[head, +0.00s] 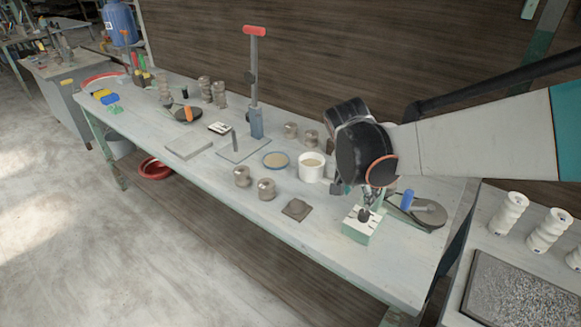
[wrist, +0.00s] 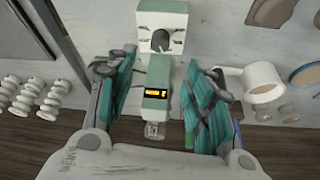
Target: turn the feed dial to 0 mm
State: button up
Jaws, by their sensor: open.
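The feed dial is a dark round knob (head: 364,215) on a pale-faced green box (head: 357,236) near the right end of the bench. In the wrist view the knob (wrist: 160,40) sits on the pale face, with faint marks around it too small to read. A green housing with a lit yellow display (wrist: 155,94) lies below it; the reading is not legible. My gripper (wrist: 160,82) is open, its teal-padded fingers on either side of the housing. The dial shows beyond the fingers, apart from them. In the head view my wrist hides part of the gripper.
A white cup (head: 311,168), a blue-rimmed dish (head: 276,160) and a brown square slab (head: 297,209) lie to the left. Bare bench shows in front.

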aim_at(364, 212)
jog(key=b+x, duration=0.4)
jog(key=x, duration=0.8)
jog(key=shift+f, duration=0.2)
jog(key=c, duration=1.1)
